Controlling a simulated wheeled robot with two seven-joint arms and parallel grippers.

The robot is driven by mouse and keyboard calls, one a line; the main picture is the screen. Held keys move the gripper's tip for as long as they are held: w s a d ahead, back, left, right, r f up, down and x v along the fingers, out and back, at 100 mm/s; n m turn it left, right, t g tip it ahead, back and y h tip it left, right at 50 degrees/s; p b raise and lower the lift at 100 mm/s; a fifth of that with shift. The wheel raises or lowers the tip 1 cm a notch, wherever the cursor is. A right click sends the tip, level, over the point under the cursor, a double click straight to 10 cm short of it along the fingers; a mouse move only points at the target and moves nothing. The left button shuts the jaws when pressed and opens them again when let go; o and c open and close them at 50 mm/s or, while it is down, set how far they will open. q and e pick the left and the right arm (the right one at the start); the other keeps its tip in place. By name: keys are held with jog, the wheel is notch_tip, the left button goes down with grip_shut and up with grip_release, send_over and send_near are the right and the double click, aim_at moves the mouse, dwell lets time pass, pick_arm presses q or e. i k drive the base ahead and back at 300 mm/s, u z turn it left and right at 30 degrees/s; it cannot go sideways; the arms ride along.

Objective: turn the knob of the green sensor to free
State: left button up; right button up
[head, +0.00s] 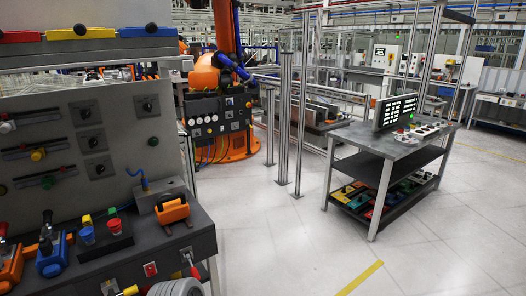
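I cannot make out a thing that is clearly the green sensor. Coloured boxes with dark knobs stand on the ledge at upper left: a red one (20,37), a yellow one (82,34) and a blue one (146,31). A grey upright panel (60,135) below them carries several square plates with black knobs, such as the upper right knob plate (147,106). A small green button (153,141) sits on the panel below that plate. Knob settings are too small to read.
A dark bench (120,262) below the panel holds an orange device (172,210), a blue device (52,258) and red buttons. An orange robot arm (205,78) stands behind. A cart (385,150) with a screen stands at right. The floor (290,240) between is clear.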

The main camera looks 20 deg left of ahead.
aim_at(100, 169)
jog(key=u, duration=0.7)
jog(key=i, duration=1.65)
jog(key=u, duration=1.3)
